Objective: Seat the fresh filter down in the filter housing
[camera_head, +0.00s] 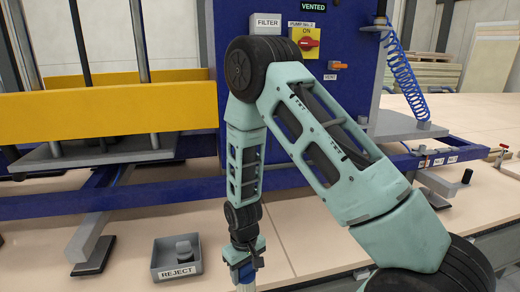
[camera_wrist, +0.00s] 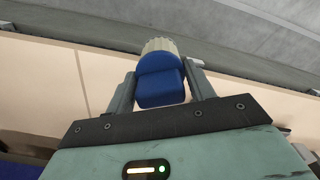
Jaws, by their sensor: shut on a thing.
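My gripper (camera_head: 244,272) hangs low at the bottom edge in the head view, over the beige surface. In the wrist view my gripper (camera_wrist: 162,88) is shut on the fresh filter, with one finger on each side of its blue part (camera_wrist: 160,82). A pale, ribbed end (camera_wrist: 160,46) of the filter points away from the gripper. In the head view the arm and the frame edge hide most of the filter.
A grey REJECT tray (camera_head: 165,272) with a dark grey piece (camera_head: 184,248) in it stands left of my gripper. Blue frame rails (camera_head: 150,192) and a yellow beam (camera_head: 110,112) lie behind. A coiled blue hose (camera_head: 404,80) hangs at the right.

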